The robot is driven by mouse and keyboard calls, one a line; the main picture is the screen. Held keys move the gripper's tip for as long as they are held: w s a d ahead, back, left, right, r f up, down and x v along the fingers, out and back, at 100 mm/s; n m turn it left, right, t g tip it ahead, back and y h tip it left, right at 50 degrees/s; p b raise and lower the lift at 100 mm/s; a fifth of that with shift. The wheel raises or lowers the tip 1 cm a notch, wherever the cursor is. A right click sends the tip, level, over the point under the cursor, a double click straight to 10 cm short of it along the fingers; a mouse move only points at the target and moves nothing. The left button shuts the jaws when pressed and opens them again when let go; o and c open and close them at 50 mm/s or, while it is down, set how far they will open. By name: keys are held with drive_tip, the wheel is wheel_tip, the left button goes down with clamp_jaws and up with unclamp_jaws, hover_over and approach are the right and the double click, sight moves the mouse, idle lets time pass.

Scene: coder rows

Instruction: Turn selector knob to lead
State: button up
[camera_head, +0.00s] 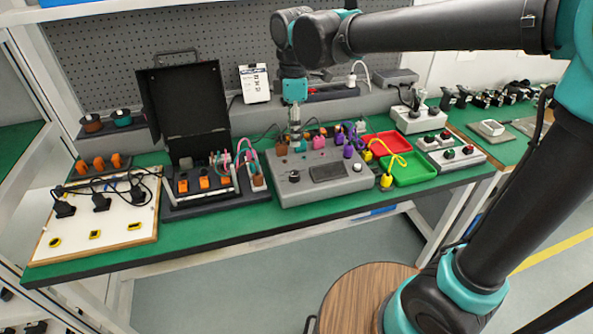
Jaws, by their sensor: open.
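A grey console box (320,187) stands on the green bench near the middle, with a dark display (328,171) on its sloped top. A small dark round knob (294,176) is on its left part, and another small knob (357,167) is on its right part. I cannot tell which is the selector knob, nor read any lead mark or pointer position. My gripper (296,143) points down over the back left of the console, among the coloured plugs. It is open, small in view, and appears apart from both knobs. Contact with the plugs cannot be told.
An open black case (187,100) with cables stands left of the console. A white board (100,212) with black plugs lies farther left. Red (388,144) and green (408,170) trays and button boxes (450,150) are to the right. A narrow bench strip in front is clear.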

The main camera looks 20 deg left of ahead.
sight(294, 173)
drive_tip(key=f, duration=1.5)
drive_tip(key=shift+w+a, duration=0.15)
drive_tip(key=shift+w, duration=0.2)
drive_tip(key=shift+r, duration=0.1)
clamp_jaws()
